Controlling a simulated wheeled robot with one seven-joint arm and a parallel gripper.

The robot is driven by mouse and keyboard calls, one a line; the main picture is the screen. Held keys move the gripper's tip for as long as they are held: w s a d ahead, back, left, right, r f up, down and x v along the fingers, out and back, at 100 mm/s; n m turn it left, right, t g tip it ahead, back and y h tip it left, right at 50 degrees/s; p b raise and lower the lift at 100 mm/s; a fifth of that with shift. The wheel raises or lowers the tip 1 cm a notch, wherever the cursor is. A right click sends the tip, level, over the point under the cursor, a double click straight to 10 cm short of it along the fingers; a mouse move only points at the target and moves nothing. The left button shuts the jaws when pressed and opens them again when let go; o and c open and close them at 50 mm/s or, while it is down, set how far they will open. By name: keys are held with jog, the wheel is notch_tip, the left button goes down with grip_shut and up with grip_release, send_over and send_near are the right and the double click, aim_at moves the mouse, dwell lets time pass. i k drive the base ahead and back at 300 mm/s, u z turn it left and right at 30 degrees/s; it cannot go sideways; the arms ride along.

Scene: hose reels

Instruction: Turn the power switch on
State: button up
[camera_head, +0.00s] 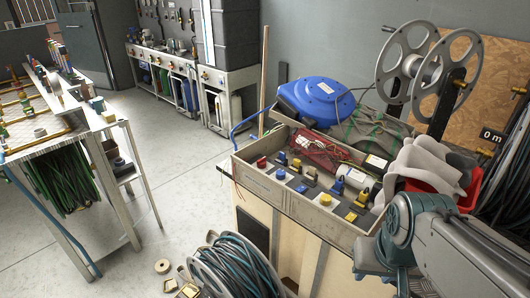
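I cannot make out a power switch for certain. A shallow grey tray (262,185) on a wooden cabinet holds several small red, blue, yellow and black fittings, too small to identify. Among them are a blue round piece (281,173) and a yellow piece (326,199). My arm (470,255) comes in from the lower right, and its teal joint (398,222) is in front of the tray's right end. The gripper's fingers do not show, so I cannot see where they are or whether they hold anything.
A blue hose reel (316,98) stands behind the tray, with a large grey reel (410,70) at the right. A coiled hose (235,265) lies on the floor before the cabinet. A workbench (90,125) stands at left.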

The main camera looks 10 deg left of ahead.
aim_at(261, 163)
jog(key=k, duration=1.25)
jog(key=u, duration=0.6)
jog(key=i, duration=0.4)
jog(key=u, duration=0.8)
jog(key=i, duration=1.4)
jog(key=z, duration=1.1)
jog(key=i, duration=0.25)
jog(key=z, duration=0.35)
